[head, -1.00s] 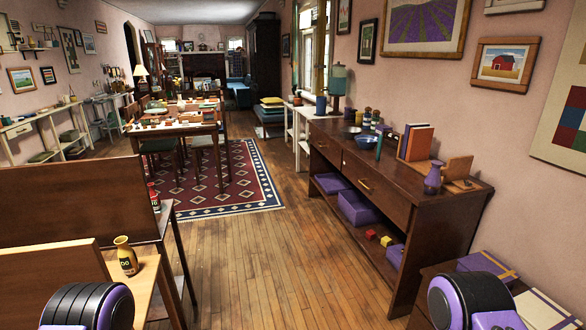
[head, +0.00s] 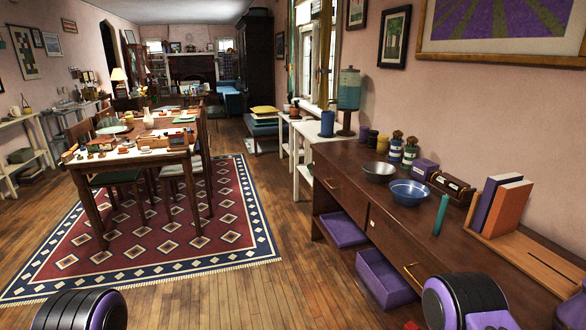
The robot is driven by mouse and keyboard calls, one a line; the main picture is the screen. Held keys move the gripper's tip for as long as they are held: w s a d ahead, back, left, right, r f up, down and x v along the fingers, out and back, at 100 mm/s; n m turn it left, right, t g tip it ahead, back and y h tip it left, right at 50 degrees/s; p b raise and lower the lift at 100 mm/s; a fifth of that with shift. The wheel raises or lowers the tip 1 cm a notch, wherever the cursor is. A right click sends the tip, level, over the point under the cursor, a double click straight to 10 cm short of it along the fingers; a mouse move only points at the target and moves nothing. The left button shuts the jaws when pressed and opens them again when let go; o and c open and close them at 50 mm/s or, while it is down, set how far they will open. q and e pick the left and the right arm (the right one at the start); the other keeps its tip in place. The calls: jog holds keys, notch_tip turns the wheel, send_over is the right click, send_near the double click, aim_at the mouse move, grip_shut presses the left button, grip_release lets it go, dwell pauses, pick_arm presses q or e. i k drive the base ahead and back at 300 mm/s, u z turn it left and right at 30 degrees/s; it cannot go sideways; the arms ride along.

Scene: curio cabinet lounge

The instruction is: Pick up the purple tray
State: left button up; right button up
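A shallow purple tray (head: 343,231) lies on the lower shelf of the dark wooden sideboard (head: 335,183), at its far left end. A deeper purple bin (head: 385,283) stands nearer on the same shelf and sticks out a little at the front. Neither of my grippers is in view; only black and purple parts of my two arms show at the bottom edge. The tray is well ahead of them, and the sideboard partly covers its back.
The sideboard top holds a blue bowl (head: 409,193), a grey bowl (head: 379,172), a green candle (head: 440,214) and books (head: 503,207). A cluttered dining table (head: 130,157) stands on a patterned rug (head: 160,235) at left. The wooden floor between rug and sideboard is clear.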

aim_at(345, 232)
jog(key=i, duration=1.75)
jog(key=u, duration=0.45)
jog(key=i, duration=1.85)
jog(key=z, duration=3.45)
